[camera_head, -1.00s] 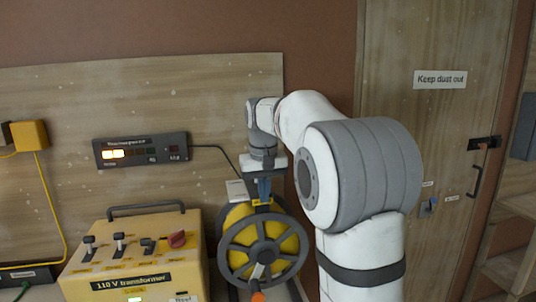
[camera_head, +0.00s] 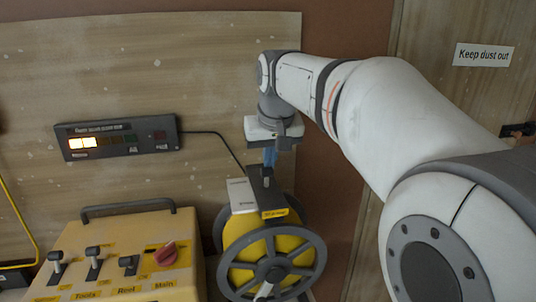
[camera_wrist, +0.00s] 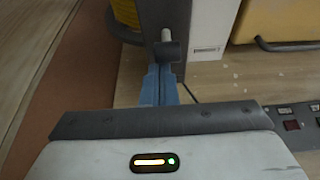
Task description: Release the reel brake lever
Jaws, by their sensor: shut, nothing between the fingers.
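The yellow cable reel (camera_head: 243,228) stands right of the transformer, with a dark bracket (camera_head: 262,195) on top that carries a small yellow label (camera_head: 275,212). A short pale pin with a dark end, seemingly the brake lever (camera_head: 267,179), rises from the bracket. In the wrist view the lever (camera_wrist: 167,36) shows just beyond the fingertips. My gripper (camera_head: 269,162) points down over the bracket with its blue fingers shut and empty. In the wrist view the fingertips (camera_wrist: 160,70) are at or very near the lever's dark end; I cannot tell whether they touch.
The yellow transformer (camera_head: 125,240) with switches and a red knob stands at the left. A dark indicator panel (camera_head: 120,138) with lit amber lamps is on the wooden backboard; its cable runs down behind the reel. A door (camera_head: 440,70) with a dust sign is at the right.

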